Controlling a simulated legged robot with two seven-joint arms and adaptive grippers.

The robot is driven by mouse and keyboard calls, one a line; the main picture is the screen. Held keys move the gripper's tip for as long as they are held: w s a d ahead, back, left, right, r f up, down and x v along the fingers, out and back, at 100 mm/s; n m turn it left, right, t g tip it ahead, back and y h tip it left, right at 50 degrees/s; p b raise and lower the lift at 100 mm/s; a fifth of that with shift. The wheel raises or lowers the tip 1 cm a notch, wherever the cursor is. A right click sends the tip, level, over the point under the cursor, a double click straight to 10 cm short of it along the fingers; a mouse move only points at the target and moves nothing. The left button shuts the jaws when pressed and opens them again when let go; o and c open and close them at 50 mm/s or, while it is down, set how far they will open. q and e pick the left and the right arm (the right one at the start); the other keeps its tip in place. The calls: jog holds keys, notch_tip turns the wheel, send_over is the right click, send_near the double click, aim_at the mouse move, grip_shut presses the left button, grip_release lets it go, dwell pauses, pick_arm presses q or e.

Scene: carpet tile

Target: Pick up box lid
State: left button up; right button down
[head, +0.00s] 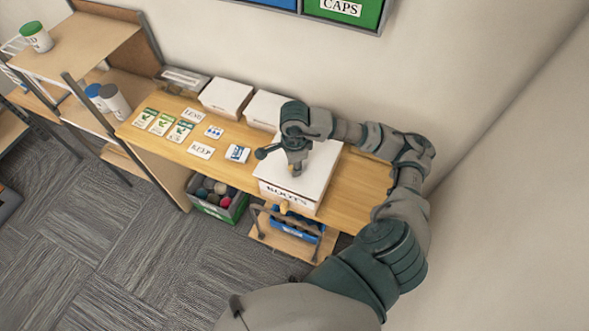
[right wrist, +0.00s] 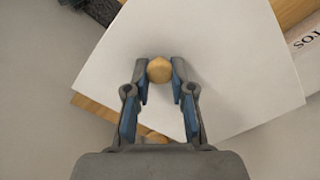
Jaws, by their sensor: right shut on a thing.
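The white box lid (head: 318,164) lies on top of the box marked "ROOTS" (head: 288,198) on the wooden desk. The lid also fills most of the right wrist view (right wrist: 235,60) and has a round wooden knob (right wrist: 159,70) on it. My right gripper (head: 296,170) is over the lid, pointing down. In the right wrist view its two blue-padded fingers (right wrist: 159,88) stand on either side of the knob and are shut on it. In the head view the fingers partly hide the knob. My left gripper is not in view.
Two more white boxes (head: 226,94) stand at the back of the desk. Seed packets (head: 162,122) and label cards (head: 200,150) lie to the left. A crate of coloured balls (head: 220,198) is below. The desk's right end (head: 350,196) has bare wood.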

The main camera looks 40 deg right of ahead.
jog(key=w+a+r+b, duration=0.1)
jog(key=w+a, duration=0.2)
jog(key=a, duration=0.4)
jog(key=w+a+r+b, duration=0.1)
jog(key=w+a, duration=0.3)
jog(key=a, duration=0.3)
jog(key=shift+a, duration=0.2)
